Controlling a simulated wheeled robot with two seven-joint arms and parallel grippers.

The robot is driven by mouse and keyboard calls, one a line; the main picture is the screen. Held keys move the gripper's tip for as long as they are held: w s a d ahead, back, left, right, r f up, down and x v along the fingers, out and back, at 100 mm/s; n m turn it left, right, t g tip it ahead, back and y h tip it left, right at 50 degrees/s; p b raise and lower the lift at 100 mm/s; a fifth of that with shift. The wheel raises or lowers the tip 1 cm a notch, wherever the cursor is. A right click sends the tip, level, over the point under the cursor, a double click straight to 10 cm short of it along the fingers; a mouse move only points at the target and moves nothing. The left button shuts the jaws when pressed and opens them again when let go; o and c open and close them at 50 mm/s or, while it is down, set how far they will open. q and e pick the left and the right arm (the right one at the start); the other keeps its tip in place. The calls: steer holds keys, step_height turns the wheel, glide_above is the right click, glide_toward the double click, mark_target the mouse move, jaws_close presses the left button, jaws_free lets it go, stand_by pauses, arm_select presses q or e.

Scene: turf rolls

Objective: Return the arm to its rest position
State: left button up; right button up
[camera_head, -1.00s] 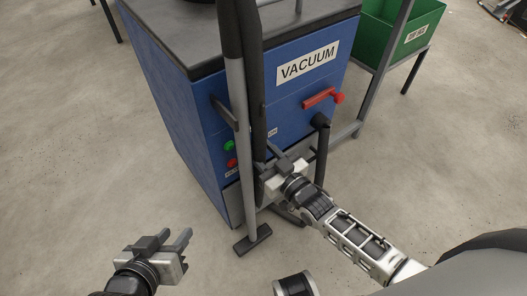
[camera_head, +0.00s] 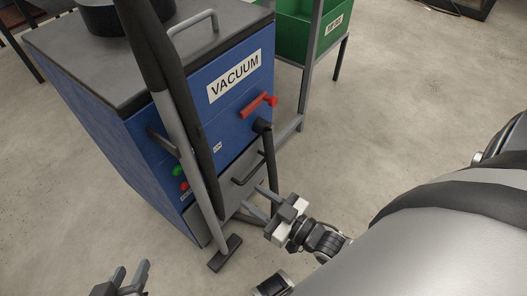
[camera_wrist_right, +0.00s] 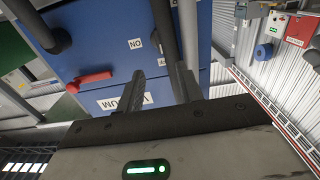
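My right gripper (camera_head: 262,205) is in front of the lower right of the blue vacuum unit (camera_head: 150,135), near its grey drawer (camera_head: 240,178). Its two fingers are spread with nothing between them. In the right wrist view the open fingers (camera_wrist_right: 161,85) point at the blue panel, with the red handle (camera_wrist_right: 90,80) to the left. My left gripper (camera_head: 130,276) is at the bottom edge of the head view, partly cut off. Its fingers are apart and empty. Much of my right arm covers the right side of the head view.
A grey wand with a floor nozzle (camera_head: 225,254) leans at the unit's front, beside a black hose (camera_head: 205,150). A red lever (camera_head: 260,104) sticks out above the drawer. A green bin (camera_head: 300,35) on a stand (camera_head: 309,70) is behind. Bare concrete floor lies to the right.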

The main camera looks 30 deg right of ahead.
steer(key=shift+v, duration=0.8)
